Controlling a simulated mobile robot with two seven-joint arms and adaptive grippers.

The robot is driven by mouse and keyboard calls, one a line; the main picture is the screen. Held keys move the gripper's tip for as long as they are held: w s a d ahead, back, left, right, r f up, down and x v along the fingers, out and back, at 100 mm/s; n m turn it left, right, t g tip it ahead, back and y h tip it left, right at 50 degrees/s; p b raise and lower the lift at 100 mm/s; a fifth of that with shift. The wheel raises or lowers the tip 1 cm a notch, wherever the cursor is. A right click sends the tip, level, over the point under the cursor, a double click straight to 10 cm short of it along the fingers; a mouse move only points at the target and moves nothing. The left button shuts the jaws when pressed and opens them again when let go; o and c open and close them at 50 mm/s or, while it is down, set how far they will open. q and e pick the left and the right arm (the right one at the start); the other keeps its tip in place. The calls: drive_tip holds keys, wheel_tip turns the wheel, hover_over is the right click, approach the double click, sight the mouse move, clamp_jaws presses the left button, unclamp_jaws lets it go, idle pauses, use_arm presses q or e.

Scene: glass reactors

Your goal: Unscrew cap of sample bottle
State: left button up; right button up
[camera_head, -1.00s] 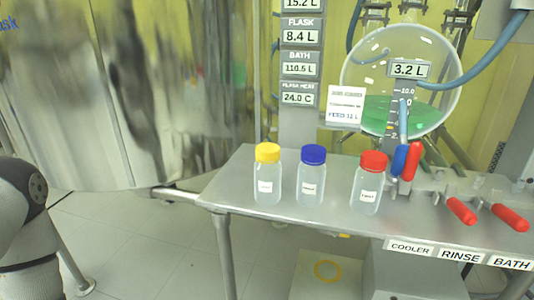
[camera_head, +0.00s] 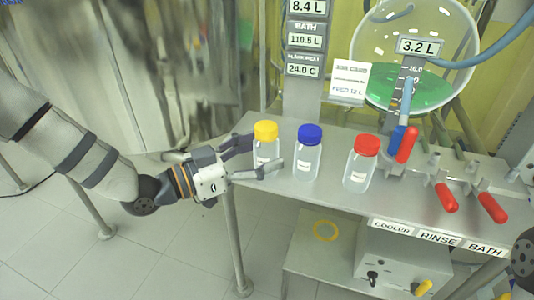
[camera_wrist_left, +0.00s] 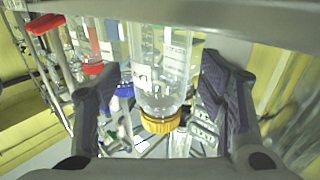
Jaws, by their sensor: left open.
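Three clear sample bottles with white labels stand upright in a row on the metal bench (camera_head: 215,152): the yellow-capped bottle (camera_head: 266,150), the blue-capped bottle (camera_head: 307,163) and the red-capped bottle (camera_head: 359,175). My left gripper (camera_head: 262,154) is open at the yellow-capped bottle, one finger behind its left side and the other crossing in front of its lower body. In the left wrist view, which appears upside down, the yellow cap (camera_wrist_left: 161,122) and bottle body (camera_wrist_left: 160,65) lie between the spread fingers, with visible gaps either side. My right gripper is not in view.
A glass flask with green liquid (camera_head: 411,87) stands behind. A large shiny vessel (camera_head: 170,70) rises behind my left arm.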

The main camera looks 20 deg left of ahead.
sight(257, 136)
use_arm(q)
drive_tip(key=shift+x, duration=0.8)
drive_tip(key=c, duration=1.3)
drive_tip(key=shift+c, duration=0.2)
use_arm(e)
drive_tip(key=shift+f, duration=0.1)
use_arm(q)
drive_tip(key=shift+r, duration=0.1)
drive_tip(key=shift+r, duration=0.3)
wheel_tip(257, 136, up, 4)
drive_tip(key=shift+s+f+p, duration=0.15)
drive_tip(key=shift+p, duration=0.4)
drive_tip(key=s+r+p, duration=0.2)
drive_tip(key=s+r, duration=0.2)
drive_tip(key=s, duration=0.2)
drive_tip(key=s+d+r+p, duration=0.1)
drive_tip(key=s+r+p, duration=0.1)
drive_tip(key=s+r, duration=0.2)
drive_tip(key=s, duration=0.3)
drive_tip(key=shift+s+d+r, duration=0.15)
drive_tip(key=shift+s+r, duration=0.15)
drive_tip(key=shift+s, duration=0.05)
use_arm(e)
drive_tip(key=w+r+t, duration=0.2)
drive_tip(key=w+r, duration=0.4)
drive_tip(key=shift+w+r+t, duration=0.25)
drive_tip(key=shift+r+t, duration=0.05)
